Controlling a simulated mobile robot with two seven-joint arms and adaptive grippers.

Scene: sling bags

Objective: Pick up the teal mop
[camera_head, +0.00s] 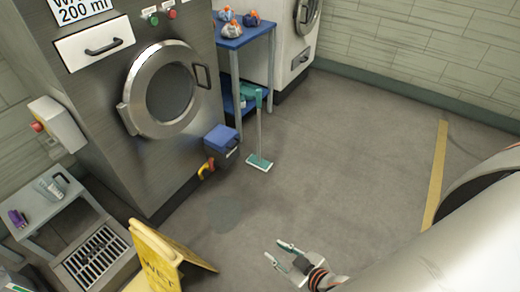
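The teal mop (259,135) stands upright on the floor in the head view, in front of the blue table. It has a teal grip at the top, a thin grey pole and a flat teal head (259,162) on the floor. My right gripper (277,252) is at the bottom centre, its two fingers apart with nothing between them. It is well short of the mop and apart from it. My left gripper is not in view.
A yellow wet-floor sign (160,262) stands left of my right gripper. A steel washing machine (150,100), a blue box (221,141) and a blue table (243,38) with sling bags are near the mop. Open floor lies to the right.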

